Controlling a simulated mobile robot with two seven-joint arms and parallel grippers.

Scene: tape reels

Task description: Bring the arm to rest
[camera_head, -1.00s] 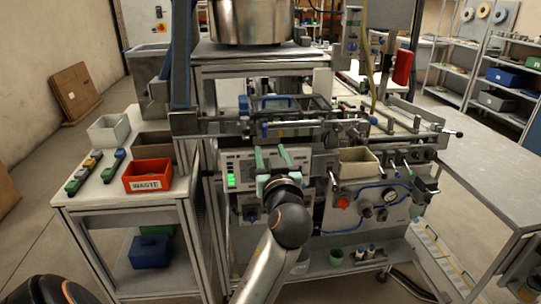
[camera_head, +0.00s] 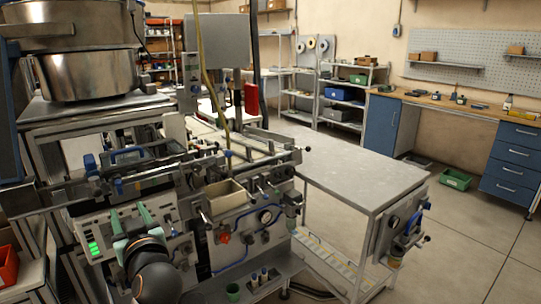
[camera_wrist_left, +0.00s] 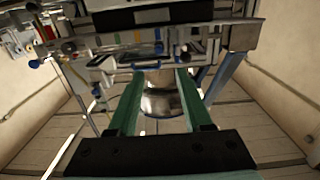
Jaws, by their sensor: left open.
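My left gripper (camera_head: 130,213) is in the lower left of the head view, in front of the machine's control panel with its lit green display (camera_head: 95,248). Its two green fingers point toward the machine and stand apart with nothing visible between them. In the left wrist view the gripper (camera_wrist_left: 160,76) also shows open and empty. A shiny metal cylindrical thing (camera_wrist_left: 162,104) shows beyond the fingers there, apart from them. My right gripper is in neither view.
The machine (camera_head: 225,205) fills the left, with a beige bin (camera_head: 226,203) on its front and a steel bowl (camera_head: 90,75) above. A bare grey table (camera_head: 365,180) stands to its right. Open floor lies beyond, before a workbench with blue drawers (camera_head: 510,165). A red bin (camera_head: 8,266) shows at the left edge.

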